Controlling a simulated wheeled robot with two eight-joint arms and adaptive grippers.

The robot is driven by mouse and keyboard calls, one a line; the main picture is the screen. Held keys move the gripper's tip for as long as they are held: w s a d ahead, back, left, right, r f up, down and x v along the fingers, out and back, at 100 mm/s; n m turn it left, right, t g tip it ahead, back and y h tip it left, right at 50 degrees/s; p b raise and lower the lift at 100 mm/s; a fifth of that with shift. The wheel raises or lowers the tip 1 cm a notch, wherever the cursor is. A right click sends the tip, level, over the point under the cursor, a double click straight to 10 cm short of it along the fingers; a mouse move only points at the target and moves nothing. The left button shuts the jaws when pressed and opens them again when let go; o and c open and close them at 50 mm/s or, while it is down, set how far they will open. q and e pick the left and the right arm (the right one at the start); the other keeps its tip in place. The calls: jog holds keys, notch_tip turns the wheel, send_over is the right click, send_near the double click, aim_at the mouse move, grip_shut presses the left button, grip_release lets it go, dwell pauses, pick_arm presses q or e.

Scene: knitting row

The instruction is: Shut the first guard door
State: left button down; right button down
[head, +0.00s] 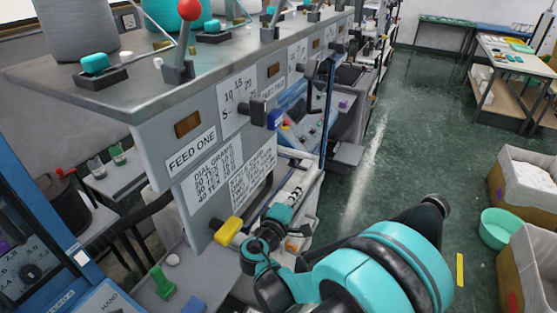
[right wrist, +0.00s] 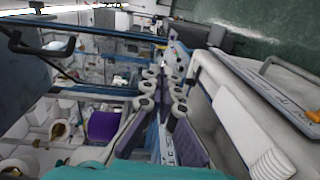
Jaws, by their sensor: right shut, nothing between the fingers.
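A narrow blue-edged panel (head: 329,105) stands out from the front of the grey machine, seen nearly edge-on; it looks like a guard door standing open. My right gripper (head: 298,178) is low in front of the machine, below and left of that panel, partly hidden by my own wrist. In the right wrist view my right gripper (right wrist: 164,82) has its fingers together with nothing held. Blue frame bars (right wrist: 125,35) cross beyond the fingers there. I cannot tell whether the gripper touches the door. My left gripper is not in view.
The grey FEED ONE cabinet (head: 160,130) with a yellow handle (head: 228,231) stands left of my arm. Levers and yarn cones line its top. Cardboard boxes (head: 520,185) and a green basin (head: 503,227) stand at the right. The green aisle floor (head: 420,130) is clear.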

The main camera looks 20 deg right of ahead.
jog(key=w+a, duration=0.1)
jog(key=a, duration=0.1)
send_near(320, 160)
jog(key=w, duration=0.4)
jog(key=d, duration=0.1)
jog(key=d+b, duration=0.1)
jog(key=d, duration=0.1)
jog(key=shift+d+f+n+t, duration=0.15)
jog(key=shift+f+n+t, duration=0.15)
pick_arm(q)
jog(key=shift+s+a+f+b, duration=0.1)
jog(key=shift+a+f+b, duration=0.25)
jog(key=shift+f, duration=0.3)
pick_arm(e)
jog(key=shift+d, duration=0.5)
jog(key=shift+d, duration=0.1)
